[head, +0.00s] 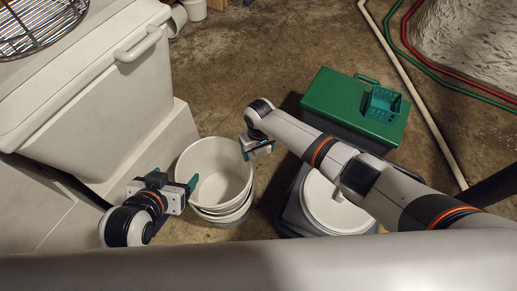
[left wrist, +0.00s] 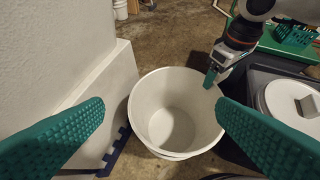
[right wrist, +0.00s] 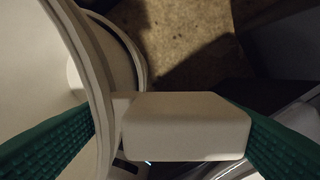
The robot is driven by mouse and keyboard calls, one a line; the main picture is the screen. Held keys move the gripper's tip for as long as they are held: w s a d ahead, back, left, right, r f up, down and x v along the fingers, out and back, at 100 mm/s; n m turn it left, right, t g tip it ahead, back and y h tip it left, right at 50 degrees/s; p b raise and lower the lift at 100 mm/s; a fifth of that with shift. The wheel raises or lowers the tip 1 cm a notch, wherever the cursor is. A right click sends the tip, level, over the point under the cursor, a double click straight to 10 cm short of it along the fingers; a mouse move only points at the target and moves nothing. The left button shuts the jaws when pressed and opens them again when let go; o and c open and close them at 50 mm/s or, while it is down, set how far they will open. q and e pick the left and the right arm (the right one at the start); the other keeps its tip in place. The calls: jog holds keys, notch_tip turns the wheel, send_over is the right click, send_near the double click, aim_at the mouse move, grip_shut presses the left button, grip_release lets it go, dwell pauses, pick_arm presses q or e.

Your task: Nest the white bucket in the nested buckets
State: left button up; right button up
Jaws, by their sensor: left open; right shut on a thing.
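The white bucket (head: 213,163) stands upright at the top of the nested buckets (head: 228,217), whose rims show stacked just below its own. Whether it is fully seated in them I cannot tell. Its empty inside shows in the left wrist view (left wrist: 172,112). My right gripper (head: 258,149) is at the bucket's right rim. In the right wrist view its fingers close on a pale block-shaped part (right wrist: 185,127) against the bucket's side. My left gripper (head: 176,187) is open and empty at the bucket's left side, its fingers apart in the left wrist view (left wrist: 161,108).
A white cooler (head: 100,90) on a pale block stands at the left. A lidded white pail (head: 335,205) sits on a dark base at the right, beneath my right arm. A green box (head: 350,100) with a small basket (head: 384,103) stands behind it. Floor behind the buckets is clear.

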dwell(0.5)
jog(key=shift+f+b, duration=0.4)
jog(key=shift+f, duration=0.15)
jog(key=shift+f+b, duration=0.4)
jog(key=shift+f, duration=0.25)
jog(key=shift+f+b, duration=0.4)
jog(key=shift+f, duration=0.15)
pick_arm(q)
jog(key=w+d+r+t+h, duration=0.2)
jog(key=w+r+t, duration=0.3)
jog(key=r+t, duration=0.2)
jog(key=shift+w+d+r, duration=0.3)
jog(key=shift+d+r, duration=0.1)
jog(key=shift+r, duration=0.3)
pick_arm(e)
jog(key=shift+f, duration=0.2)
jog(key=shift+f, duration=0.15)
pick_arm(q)
notch_tip(320, 180, up, 10)
jog(key=s+d+t+h+b, duration=0.1)
jog(key=s+t+h+b, duration=0.1)
jog(key=t, duration=0.5)
jog(key=shift+m+h+b, duration=0.3)
jog(key=shift+h+b, duration=0.1)
jog(key=shift+b, duration=0.15)
pick_arm(e)
jog(key=shift+a+f, duration=0.1)
jog(key=shift+f, duration=1.75)
